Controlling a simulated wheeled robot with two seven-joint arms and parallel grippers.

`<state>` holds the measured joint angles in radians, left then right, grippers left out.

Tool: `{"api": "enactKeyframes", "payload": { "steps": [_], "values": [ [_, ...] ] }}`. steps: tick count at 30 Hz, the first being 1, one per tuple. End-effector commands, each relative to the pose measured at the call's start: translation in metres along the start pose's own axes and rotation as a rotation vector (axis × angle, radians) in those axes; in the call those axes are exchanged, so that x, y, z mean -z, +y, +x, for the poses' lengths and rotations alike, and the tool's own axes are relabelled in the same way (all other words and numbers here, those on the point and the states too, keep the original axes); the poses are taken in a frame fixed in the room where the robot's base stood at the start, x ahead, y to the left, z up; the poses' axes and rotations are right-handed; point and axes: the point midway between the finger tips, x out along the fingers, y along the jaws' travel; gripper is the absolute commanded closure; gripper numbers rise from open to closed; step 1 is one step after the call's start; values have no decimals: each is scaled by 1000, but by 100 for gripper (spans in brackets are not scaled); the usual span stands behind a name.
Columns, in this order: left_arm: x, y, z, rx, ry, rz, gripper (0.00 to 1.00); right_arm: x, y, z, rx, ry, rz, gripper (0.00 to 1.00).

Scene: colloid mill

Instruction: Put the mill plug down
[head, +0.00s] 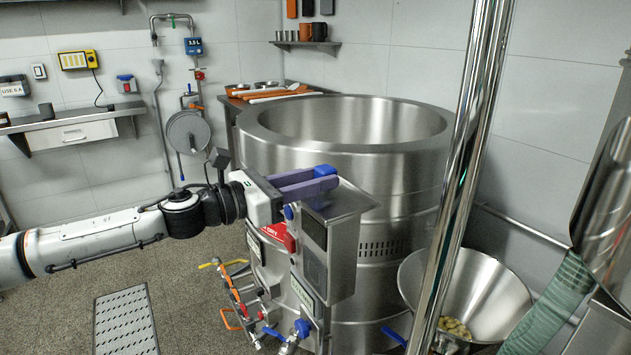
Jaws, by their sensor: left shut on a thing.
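My left gripper (318,180) has long purple fingers and reaches in from the left, over the control box on the front of the big steel kettle. It is shut on a small bright blue piece (325,170) at the fingertips, which looks like the mill plug. Most of that piece is hidden by the fingers, so its shape is unclear. The fingers are above the flat metal top (345,204) of the control box; I cannot tell whether the piece touches it. My right gripper is not in view.
The open steel kettle (400,160) stands just behind the gripper. A steel funnel hopper (488,290) with pale pieces inside is at the lower right, behind a shiny pole (462,170). Valves and pipes (240,300) stick out below. A side table (232,103) with utensils stands behind the kettle.

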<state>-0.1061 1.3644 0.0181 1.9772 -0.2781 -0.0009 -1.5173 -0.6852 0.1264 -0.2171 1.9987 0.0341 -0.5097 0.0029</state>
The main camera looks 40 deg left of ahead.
Motion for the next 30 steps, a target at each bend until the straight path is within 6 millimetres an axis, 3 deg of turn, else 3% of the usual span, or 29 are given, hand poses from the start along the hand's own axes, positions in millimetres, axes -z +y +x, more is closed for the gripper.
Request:
{"api": "enactKeyframes", "payload": {
  "steps": [14, 15, 18, 30],
  "values": [
    [11, 0, 0, 0, -1, -1, 100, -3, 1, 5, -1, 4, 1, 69],
    [11, 0, 0, 0, 0, -1, 69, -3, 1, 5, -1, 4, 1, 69],
    [10, 0, 0, 0, 0, -1, 53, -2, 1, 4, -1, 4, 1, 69],
    [1, 0, 0, 0, 0, 0, 52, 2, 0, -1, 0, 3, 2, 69]
  ]
}}
